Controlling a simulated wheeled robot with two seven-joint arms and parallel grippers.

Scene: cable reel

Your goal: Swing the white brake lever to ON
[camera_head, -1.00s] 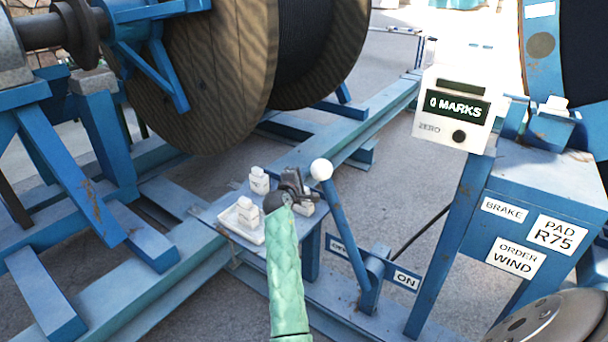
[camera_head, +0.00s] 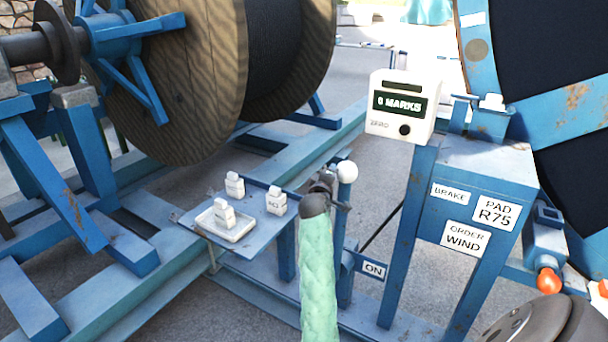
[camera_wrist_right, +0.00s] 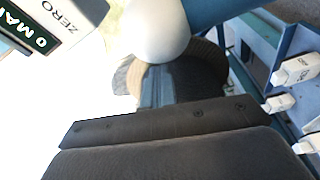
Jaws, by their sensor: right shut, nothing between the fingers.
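The brake lever has a white ball (camera_head: 347,172) on top and a blue shaft (camera_head: 345,272). It stands nearly upright, its lower end left of the ON plate (camera_head: 373,269). My right gripper (camera_head: 326,187), at the end of the green-sleeved arm, is shut and empty. It is just left of the lever's top and appears to press against it; exact contact is hidden. In the right wrist view the white ball (camera_wrist_right: 155,30) is close to the dark fingers (camera_wrist_right: 165,122). The plate at the lever's other side is hidden by my arm. My left gripper is not in view.
A small blue shelf (camera_head: 262,238) left of the gripper holds white blocks and a white tray (camera_head: 238,232). The counter box reading 0 MARKS (camera_head: 400,105) and the blue cabinet (camera_head: 485,165) stand to the right. A large cable reel (camera_head: 200,80) is behind.

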